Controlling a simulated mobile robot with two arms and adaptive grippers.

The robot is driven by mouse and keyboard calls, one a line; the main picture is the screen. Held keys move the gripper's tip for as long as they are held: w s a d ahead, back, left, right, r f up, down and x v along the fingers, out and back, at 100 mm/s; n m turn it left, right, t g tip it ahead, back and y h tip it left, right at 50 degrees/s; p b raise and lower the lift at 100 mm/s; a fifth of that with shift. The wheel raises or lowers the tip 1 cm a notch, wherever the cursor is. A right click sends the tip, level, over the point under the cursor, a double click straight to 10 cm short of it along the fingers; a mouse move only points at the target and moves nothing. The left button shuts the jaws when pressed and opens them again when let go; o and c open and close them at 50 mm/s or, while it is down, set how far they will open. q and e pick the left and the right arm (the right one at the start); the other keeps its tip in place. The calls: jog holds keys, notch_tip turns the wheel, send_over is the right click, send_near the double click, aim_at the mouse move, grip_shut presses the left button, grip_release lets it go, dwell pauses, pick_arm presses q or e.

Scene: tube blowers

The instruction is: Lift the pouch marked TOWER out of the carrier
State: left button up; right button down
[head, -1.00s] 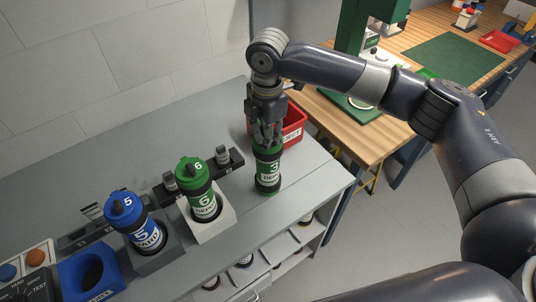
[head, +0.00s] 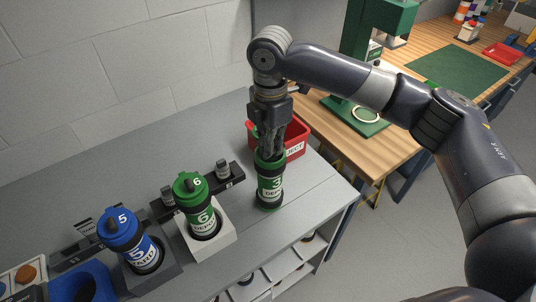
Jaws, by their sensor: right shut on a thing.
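No pouch and no TOWER marking can be made out. A bit of green shows just left of the fingers, too small to tell what it is. My left gripper is not in view.
A red bin (head: 294,141) stands close behind the carrier. To the left are a green carrier (head: 195,200) numbered 6 in a white holder and a blue carrier (head: 127,237) numbered 5 in a grey holder. The bench edge is near on the right.

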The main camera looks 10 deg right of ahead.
notch_tip(320, 180, up, 5)
jog(key=shift+b, duration=0.35)
jog(key=shift+s+a+r, duration=0.1)
jog(key=shift+r, duration=0.4)
jog(key=c, duration=2.2)
grip_release()
jog(key=o, duration=1.7)
